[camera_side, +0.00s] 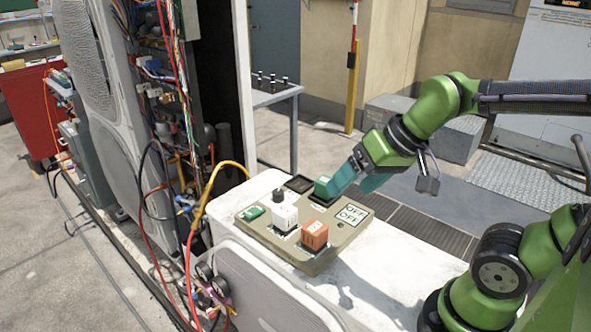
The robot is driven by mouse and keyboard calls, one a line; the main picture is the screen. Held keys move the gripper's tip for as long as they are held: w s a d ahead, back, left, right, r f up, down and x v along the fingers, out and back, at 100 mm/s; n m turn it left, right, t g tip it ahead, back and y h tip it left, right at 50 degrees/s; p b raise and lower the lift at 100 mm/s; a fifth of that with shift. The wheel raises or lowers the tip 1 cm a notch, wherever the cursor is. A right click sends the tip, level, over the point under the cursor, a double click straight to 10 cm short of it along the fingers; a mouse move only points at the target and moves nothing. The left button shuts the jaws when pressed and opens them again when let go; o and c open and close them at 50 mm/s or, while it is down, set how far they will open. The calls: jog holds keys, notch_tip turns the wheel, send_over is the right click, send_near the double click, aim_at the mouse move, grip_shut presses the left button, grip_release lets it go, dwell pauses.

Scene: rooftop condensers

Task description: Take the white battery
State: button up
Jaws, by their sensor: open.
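The white battery (284,217) stands upright in the tan panel (343,238), left of the orange battery (314,235). My gripper (337,186) reaches in from the right with its teal fingers at a green battery (322,187) at the back of the panel. The gripper is open. I cannot tell whether the fingers touch the green battery. The gripper is apart from the white battery, which is to its left and nearer the camera.
A green piece (251,213) lies at the panel's left end, and a black knob (278,195) rises behind the white battery. An empty dark slot (298,184) is at the back. A yellow hose (222,175) and an open condenser unit (128,120) with loose wires stand left.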

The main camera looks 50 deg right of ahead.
jog(key=w+f+n+g+h, duration=0.25)
jog(key=w+g, duration=0.25)
jog(key=w, duration=1)
jog(key=n, duration=0.2)
send_over(285, 210)
jog(key=s, duration=0.1)
jog(key=shift+m+y, duration=0.25)
notch_tip(285, 210, down, 9)
jog(key=shift+s+d+r, duration=0.1)
jog(key=shift+s, duration=0.05)
jog(key=shift+w+f, duration=0.25)
jog(key=shift+f, duration=0.8)
jog(key=shift+w+f, duration=0.25)
jog(key=shift+f, duration=0.75)
jog(key=shift+w+f, duration=0.25)
jog(key=shift+f, duration=0.8)
jog(key=c, duration=1.2)
jog(key=shift+r, duration=0.1)
